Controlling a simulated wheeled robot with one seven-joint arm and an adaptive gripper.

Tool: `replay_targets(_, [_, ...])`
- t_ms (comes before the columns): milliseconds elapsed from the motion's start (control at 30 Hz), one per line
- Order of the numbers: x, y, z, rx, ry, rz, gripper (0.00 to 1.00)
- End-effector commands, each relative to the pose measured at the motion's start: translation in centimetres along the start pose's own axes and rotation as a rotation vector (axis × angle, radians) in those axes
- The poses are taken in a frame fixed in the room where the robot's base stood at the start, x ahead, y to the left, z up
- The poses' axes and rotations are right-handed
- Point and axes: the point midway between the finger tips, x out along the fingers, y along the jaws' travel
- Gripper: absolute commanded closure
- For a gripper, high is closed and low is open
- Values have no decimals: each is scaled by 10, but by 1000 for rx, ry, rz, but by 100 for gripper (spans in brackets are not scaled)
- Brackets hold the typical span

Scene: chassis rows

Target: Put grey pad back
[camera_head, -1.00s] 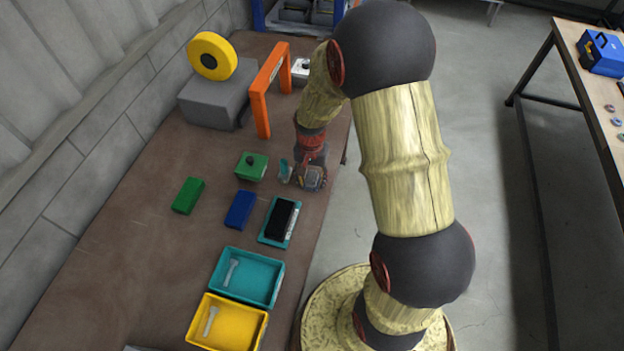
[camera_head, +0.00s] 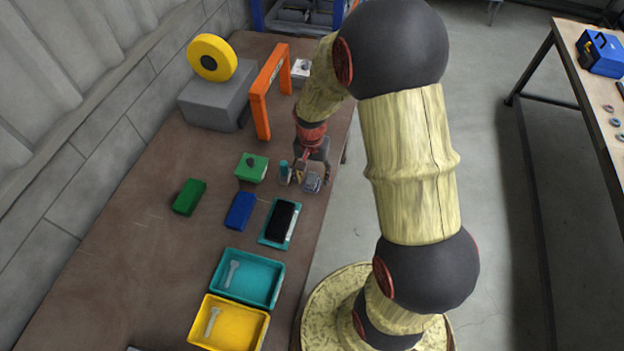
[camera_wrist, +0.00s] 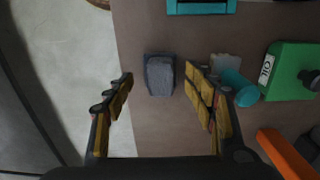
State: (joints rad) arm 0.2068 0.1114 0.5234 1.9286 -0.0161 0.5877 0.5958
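The grey pad (camera_head: 312,183) is a small grey block lying on the brown bench near its right edge. It also shows in the wrist view (camera_wrist: 159,76), between my fingertips and ahead of them. My gripper (camera_head: 312,170) is at the pad, on its far side in the head view. In the wrist view my gripper (camera_wrist: 159,76) is open, with a gap on each side of the pad. Neither finger appears to touch it. Whether the pad's underside rests on something other than the bench is hidden.
A teal cylinder (camera_wrist: 235,88) lies close beside my right finger in the wrist view, near a green oil can (camera_wrist: 290,70). An orange arch (camera_head: 268,90) stands behind. A teal tray with a black item (camera_head: 279,222) lies nearer; the blue block (camera_head: 240,211) is left of it.

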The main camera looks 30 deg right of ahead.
Motion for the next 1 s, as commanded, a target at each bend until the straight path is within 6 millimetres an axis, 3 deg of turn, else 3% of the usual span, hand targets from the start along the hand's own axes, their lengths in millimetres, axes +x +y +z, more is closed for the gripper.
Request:
replay_targets(100, [-32, -1, -2, 0, 6, -4, 45])
replay_targets(300, [-69, -1, -2, 0, 6, -4, 45])
replay_targets(567, [-94, -1, -1, -5, 8, -5, 45])
replay_targets(667, [-113, -3, 5, -37, 29, -19, 45])
replay_targets(833, [-179, -3, 34, -184, 115, -71, 45])
replay_targets(1000, [-245, 9, 82, -375, 224, -125, 45])
